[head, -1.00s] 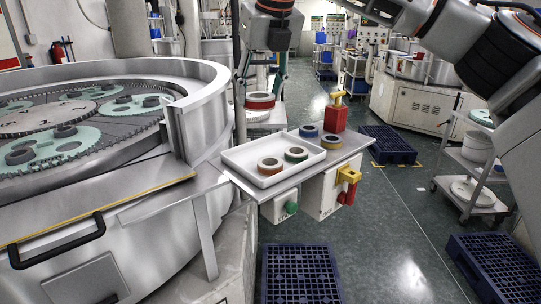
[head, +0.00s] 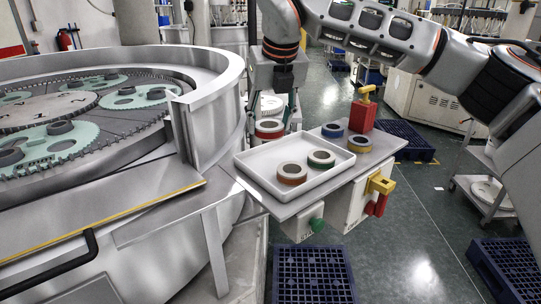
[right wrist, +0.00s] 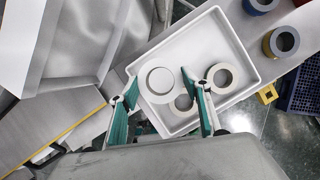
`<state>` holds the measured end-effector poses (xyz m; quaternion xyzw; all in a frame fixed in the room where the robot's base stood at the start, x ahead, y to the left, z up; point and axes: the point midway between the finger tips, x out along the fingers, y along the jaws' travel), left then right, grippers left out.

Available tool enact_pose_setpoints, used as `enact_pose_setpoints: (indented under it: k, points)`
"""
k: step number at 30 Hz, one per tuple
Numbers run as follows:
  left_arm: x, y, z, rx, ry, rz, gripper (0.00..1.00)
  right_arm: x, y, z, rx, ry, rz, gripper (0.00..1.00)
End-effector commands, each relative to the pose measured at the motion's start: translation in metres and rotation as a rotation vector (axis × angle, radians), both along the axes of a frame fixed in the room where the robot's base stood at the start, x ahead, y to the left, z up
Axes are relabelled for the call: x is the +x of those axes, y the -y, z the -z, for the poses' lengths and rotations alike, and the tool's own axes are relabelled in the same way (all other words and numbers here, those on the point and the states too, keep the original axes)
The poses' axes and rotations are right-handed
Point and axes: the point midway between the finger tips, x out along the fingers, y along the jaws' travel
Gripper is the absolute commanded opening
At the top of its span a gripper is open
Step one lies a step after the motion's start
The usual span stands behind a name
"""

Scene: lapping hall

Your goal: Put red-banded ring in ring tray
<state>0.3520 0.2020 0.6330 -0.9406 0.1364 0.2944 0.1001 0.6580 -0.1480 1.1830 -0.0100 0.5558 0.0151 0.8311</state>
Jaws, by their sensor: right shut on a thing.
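My right gripper (head: 270,115) points down and is shut on the red-banded ring (head: 269,129), which has a pale flat top face. In the head view the ring shows just beyond the back left rim of the white ring tray (head: 243,166). In the right wrist view the held ring (right wrist: 159,81) sits between the green-padded fingers (right wrist: 160,92), over the tray (right wrist: 240,92). The height of the gap to the tray is hard to tell. In the tray lie an orange-banded ring (head: 292,174) and a green-banded ring (head: 321,160). My left gripper is not in view.
A blue ring (head: 333,130) and a yellow ring (head: 359,145) lie on the metal shelf right of the tray, near a red container (head: 363,115) with a yellow top. The large round lapping machine (head: 205,130) rises left of the tray. Blue pallets (head: 312,277) lie on the floor.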

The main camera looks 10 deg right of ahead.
Motion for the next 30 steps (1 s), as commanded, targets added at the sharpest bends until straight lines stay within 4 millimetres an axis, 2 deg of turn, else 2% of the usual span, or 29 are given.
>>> enact_pose_setpoints:
  k: [1,4,13,19,22,30]
  points:
    - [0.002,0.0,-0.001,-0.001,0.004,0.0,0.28,-0.001,0.0,0.012,0.001,-0.003,-0.004,0.2]
    - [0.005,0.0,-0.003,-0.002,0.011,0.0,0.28,0.0,0.0,0.029,0.001,0.0,-0.003,0.2]
    - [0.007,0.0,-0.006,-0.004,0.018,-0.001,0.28,0.0,0.0,0.05,0.001,0.002,-0.001,0.2]
    - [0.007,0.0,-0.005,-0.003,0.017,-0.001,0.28,0.0,0.0,0.08,0.0,-0.001,-0.002,0.2]
    - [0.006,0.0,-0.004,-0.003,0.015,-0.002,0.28,0.0,0.0,0.086,0.002,0.001,-0.002,0.2]
    - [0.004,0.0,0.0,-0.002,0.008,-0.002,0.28,0.0,0.0,0.087,0.001,0.002,-0.001,0.2]
